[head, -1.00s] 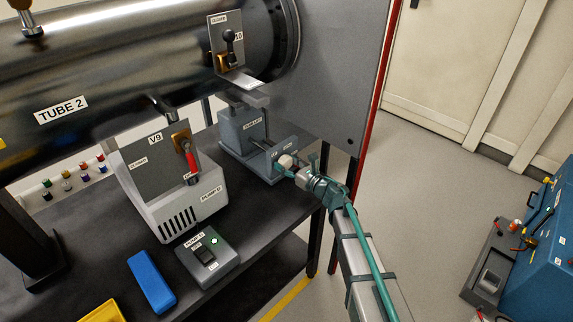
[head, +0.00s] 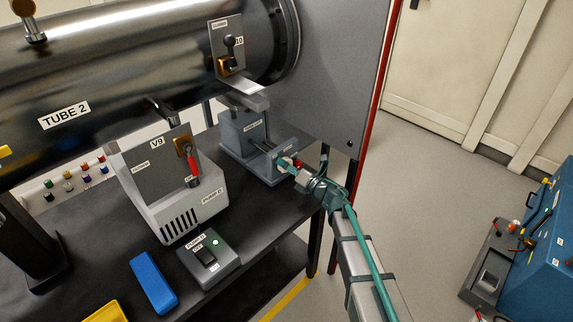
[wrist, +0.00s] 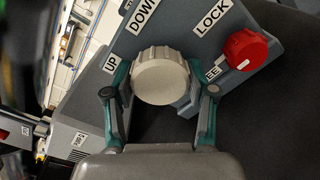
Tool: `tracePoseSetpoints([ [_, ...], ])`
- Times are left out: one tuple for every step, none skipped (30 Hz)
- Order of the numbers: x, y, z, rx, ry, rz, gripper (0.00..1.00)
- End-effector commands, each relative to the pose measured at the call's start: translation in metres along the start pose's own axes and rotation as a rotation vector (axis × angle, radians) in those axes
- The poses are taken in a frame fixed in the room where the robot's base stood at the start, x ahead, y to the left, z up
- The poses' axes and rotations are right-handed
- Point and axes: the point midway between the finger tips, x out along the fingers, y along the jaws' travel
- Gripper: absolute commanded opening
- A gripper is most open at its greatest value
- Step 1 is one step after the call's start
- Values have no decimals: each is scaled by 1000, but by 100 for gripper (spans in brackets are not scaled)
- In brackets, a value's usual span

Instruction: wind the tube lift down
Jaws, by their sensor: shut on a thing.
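The tube lift (head: 240,135) is a grey unit on the bench under the right end of the tube (head: 120,75). Its pale ribbed round knob (wrist: 160,78) sits on a grey panel lettered UP and DOWN in the wrist view. My gripper (head: 291,165) is at the lift's front panel; in the wrist view its teal fingers (wrist: 160,95) are closed on the knob, one on each side. A red knob (wrist: 246,50) sits to the right on the same panel, by the word LOCK and a partly hidden word ending in EE. The gripper hides part of the panel.
The pump unit (head: 185,215) with valve V9 and its red lever stands left of the lift. A switch box (head: 208,258) with a green light and a blue block (head: 153,282) lie in front. A blue machine (head: 535,245) stands at the right; the floor between is clear.

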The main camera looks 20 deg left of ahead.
Motion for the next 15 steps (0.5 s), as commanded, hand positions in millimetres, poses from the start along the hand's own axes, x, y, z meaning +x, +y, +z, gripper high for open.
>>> tracePoseSetpoints([
  [0,2,2,46,0,0,21],
  [0,2,2,74,0,0,21],
  [0,2,2,112,1,0,21],
  [0,2,2,141,1,0,21],
  [0,2,2,169,1,0,21],
  [0,2,2,208,1,0,21],
  [0,2,2,236,1,0,21],
  [0,2,2,265,0,0,21],
  [0,2,2,302,0,0,21],
  [0,2,2,331,0,0,21],
  [0,2,2,359,0,0,21],
  [0,2,2,396,0,0,21],
  [0,2,2,422,0,0,21],
  [0,2,2,448,0,0,21],
  [0,2,2,481,1,0,21],
])
